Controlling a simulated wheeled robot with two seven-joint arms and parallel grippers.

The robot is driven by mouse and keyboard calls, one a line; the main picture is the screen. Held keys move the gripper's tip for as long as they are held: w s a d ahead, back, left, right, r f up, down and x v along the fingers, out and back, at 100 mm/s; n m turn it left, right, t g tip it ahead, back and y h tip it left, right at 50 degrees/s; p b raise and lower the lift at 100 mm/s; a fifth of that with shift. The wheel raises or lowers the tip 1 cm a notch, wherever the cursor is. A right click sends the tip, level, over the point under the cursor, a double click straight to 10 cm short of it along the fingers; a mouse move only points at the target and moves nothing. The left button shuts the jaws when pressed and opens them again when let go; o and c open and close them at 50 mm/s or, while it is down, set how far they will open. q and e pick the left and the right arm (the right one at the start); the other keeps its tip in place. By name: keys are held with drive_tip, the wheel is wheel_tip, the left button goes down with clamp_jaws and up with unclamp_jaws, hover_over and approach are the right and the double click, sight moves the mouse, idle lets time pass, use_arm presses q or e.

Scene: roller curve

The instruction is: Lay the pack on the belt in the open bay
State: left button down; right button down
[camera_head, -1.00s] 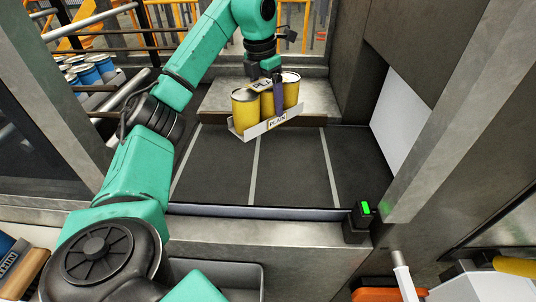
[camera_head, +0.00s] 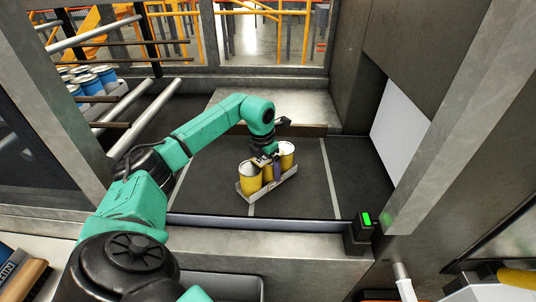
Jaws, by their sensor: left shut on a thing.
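The pack (camera_head: 250,181) is a pale tray with several yellow cans. The open bay frames the belt, with a metal sill in front. My right gripper is not in view.
A post with a green light (camera_head: 366,220) stands at the bay's front right corner. A white panel (camera_head: 400,120) closes the right side. Rollers (camera_head: 135,105) and blue cans (camera_head: 90,80) lie to the left. Belt to the right of the pack is clear.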

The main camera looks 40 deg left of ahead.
use_arm(q)
unclamp_jaws()
drive_tip(key=shift+f, duration=0.1)
drive_tip(key=shift+s, duration=0.1)
drive_tip(key=shift+r+b, duration=0.3)
drive_tip(key=shift+r, duration=0.15)
drive_tip(key=r, duration=0.3)
drive_tip(key=s+r+b, duration=0.1)
drive_tip(key=r, duration=0.3)
drive_tip(key=r+b, duration=0.1)
drive_tip(key=r, duration=0.3)
drive_tip(key=shift+s+a+r, duration=0.1)
drive_tip(key=shift+s, duration=0.25)
